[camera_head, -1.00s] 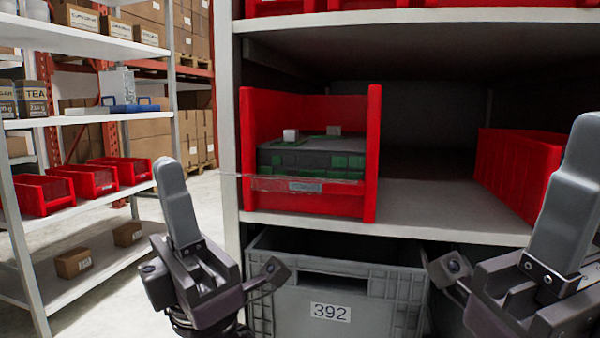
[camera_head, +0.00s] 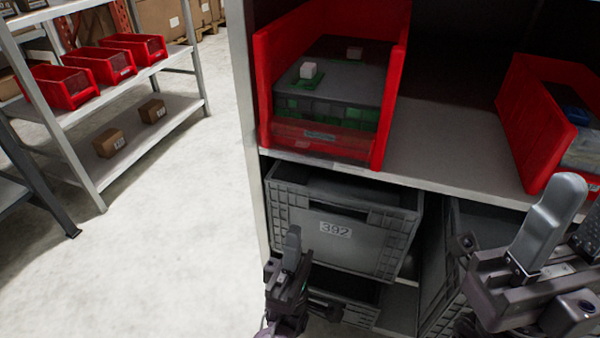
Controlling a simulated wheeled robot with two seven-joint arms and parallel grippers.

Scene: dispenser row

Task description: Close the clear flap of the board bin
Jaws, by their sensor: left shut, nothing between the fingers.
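The board bin (camera_head: 390,95) is a red open-fronted bin on the shelf at upper middle, with a label on its low front lip. Dark and green boards (camera_head: 330,110) are stacked inside, with small white blocks on top. The clear flap is hard to make out. I see no flap jutting forward, and I cannot tell whether it is up over the opening or down against the lip. My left gripper (camera_head: 292,240) is shut and empty, below the bin in front of the grey crate. My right gripper (camera_head: 560,195) is at the lower right, apart from the bin; its jaw state is unclear.
A grey crate (camera_head: 390,235) marked 392 stands under the shelf (camera_head: 440,150). A second red bin (camera_head: 535,125) is on the right of this shelf. At left, a rack (camera_head: 85,185) holds red bins and cartons. The floor (camera_head: 185,250) between is clear.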

